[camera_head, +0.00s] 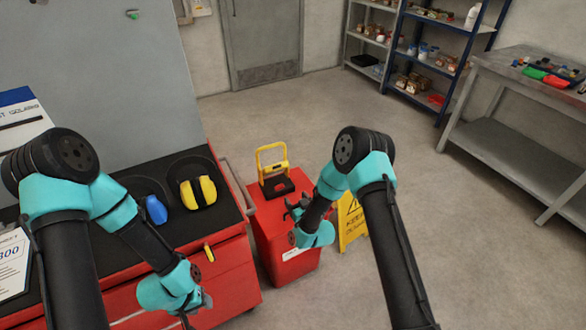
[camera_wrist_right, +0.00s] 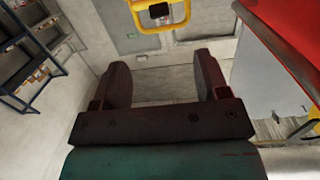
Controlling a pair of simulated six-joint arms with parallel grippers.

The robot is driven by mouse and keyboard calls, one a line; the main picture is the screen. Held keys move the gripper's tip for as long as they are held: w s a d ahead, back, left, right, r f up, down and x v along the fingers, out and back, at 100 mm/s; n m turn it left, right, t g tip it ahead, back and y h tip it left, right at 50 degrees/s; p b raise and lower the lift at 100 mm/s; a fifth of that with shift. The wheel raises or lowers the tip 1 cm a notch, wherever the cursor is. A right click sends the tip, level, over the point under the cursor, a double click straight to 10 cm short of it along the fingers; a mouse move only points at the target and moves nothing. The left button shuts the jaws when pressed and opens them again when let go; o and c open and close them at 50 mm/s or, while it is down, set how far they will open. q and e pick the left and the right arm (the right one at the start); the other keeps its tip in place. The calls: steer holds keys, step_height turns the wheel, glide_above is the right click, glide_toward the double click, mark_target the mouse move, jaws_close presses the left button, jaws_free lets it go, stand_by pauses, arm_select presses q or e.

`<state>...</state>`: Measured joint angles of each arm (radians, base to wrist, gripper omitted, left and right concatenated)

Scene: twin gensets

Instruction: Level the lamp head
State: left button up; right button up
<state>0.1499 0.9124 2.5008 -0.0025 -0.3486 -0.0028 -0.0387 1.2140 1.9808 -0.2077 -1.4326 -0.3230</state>
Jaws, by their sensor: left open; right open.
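A yellow-framed work lamp (camera_head: 271,147) stands on its black base on top of the red cabinet. Its yellow frame looks upright; I cannot tell the exact tilt of its head. The yellow frame (camera_wrist_right: 184,14) also shows at the top of the right wrist view, cut off by the edge, beyond my fingers. My right gripper (camera_head: 291,205) is open and empty, just in front of the lamp and apart from it. Its two dark fingers (camera_wrist_right: 162,78) stand wide apart in the wrist view. My left gripper (camera_head: 196,308) is open at the lower left, near the red tool chest's front.
The red cabinet (camera_head: 289,233) stands beside a red tool chest (camera_head: 222,277) holding yellow ear defenders (camera_head: 198,192) and a blue item (camera_head: 156,209). A yellow floor sign (camera_head: 352,226) stands close to the right. Open floor lies further right, before a grey bench (camera_head: 505,135).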

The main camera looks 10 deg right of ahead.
mark_target(278, 165)
steer(key=shift+w+r+t, duration=0.5)
steer(key=shift+r+t, duration=0.05)
steer(key=shift+t, duration=0.05)
steer(key=x, duration=1.7)
steer(key=shift+w+f, duration=0.1)
steer(key=shift+w, duration=0.1)
jaws_close()
stand_by(0.4)
